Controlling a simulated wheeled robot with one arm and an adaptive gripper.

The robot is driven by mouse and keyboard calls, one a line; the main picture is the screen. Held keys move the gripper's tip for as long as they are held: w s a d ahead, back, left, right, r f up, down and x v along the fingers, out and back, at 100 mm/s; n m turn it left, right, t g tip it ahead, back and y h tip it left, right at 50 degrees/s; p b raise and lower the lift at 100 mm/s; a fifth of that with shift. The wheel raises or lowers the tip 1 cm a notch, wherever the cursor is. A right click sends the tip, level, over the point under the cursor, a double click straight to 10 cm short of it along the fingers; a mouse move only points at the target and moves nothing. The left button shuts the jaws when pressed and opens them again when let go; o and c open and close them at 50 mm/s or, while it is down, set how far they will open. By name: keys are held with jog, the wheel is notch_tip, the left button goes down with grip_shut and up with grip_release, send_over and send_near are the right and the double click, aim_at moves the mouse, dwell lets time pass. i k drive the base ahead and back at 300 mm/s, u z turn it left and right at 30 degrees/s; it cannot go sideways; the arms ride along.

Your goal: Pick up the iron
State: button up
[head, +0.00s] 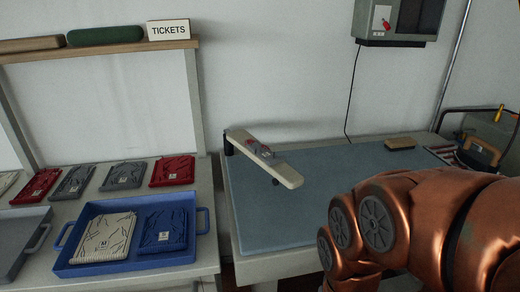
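At the right edge, beyond my copper arm, a dark thing with a tan handle (481,152) looks like the iron. It is small and dim, and I cannot make out its soleplate or be sure what it is. It is beside a striped item (448,155) at the back right of the blue-grey table mat. My arm fills the lower right and hides part of that side of the table. My gripper is not visible, so I cannot see whether it is open or holds anything.
A narrow pale board (285,174) with a red-and-grey item (260,149) stands on the mat (300,215). A brown block (399,143) lies behind. A green-grey box (490,130) stands right. A blue tray (130,265) holds folded knits at left. The mat's middle is clear.

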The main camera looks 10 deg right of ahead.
aim_at(473, 160)
jog(key=z, duration=2.55)
jog(key=i, duration=1.75)
jog(key=u, duration=2.6)
